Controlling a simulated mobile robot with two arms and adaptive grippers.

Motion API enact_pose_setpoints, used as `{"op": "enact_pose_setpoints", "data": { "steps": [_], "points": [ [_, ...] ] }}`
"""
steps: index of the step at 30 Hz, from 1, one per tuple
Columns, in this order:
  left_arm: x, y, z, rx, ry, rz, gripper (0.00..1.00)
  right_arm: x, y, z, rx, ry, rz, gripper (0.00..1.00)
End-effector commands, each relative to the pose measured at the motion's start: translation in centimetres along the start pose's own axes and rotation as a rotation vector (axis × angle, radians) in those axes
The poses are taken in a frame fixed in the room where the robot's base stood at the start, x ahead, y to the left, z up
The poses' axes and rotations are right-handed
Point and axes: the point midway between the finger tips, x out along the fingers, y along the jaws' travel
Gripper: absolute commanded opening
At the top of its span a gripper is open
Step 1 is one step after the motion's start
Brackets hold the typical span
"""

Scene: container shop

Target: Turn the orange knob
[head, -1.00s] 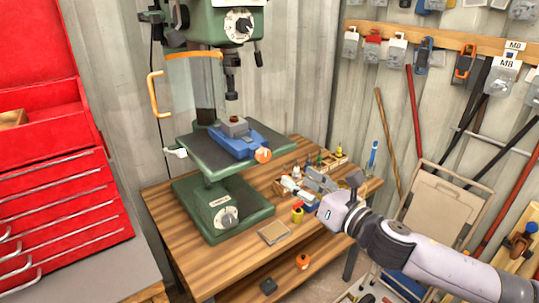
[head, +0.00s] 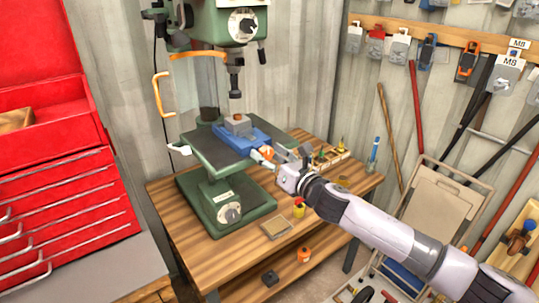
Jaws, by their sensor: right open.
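The orange knob (head: 267,152) is on the right end of the blue vise (head: 240,139), which sits on the drill press's green table (head: 212,155). My right gripper (head: 272,158) is open, with its fingertips close around or beside the knob and hiding part of it. I cannot tell whether they touch it. The vise holds a grey block (head: 238,125) with a small brown piece on top, below the drill chuck (head: 235,82). My left gripper is out of view.
The drill press base (head: 225,198) stands on a wooden bench (head: 262,245). A flat square piece (head: 276,229), a small yellow-and-red container (head: 299,207) and a tool rack (head: 328,158) are near my right arm. A red tool chest (head: 60,180) stands at left.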

Motion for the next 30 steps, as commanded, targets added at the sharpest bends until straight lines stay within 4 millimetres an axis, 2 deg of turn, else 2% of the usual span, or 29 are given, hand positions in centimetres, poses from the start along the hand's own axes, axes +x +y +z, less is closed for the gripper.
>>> {"op": "enact_pose_setpoints", "data": {
  "steps": [5,26,30],
  "points": [
    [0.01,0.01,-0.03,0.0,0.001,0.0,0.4,0.0,0.01,0.02,0.0,0.0,0.0,0.52],
    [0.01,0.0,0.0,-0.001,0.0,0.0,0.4,-0.03,-0.01,0.0,0.0,0.0,0.0,0.05],
    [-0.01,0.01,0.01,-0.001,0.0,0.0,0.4,-0.03,-0.01,0.0,0.003,0.0,0.0,0.04]
  ]
}}
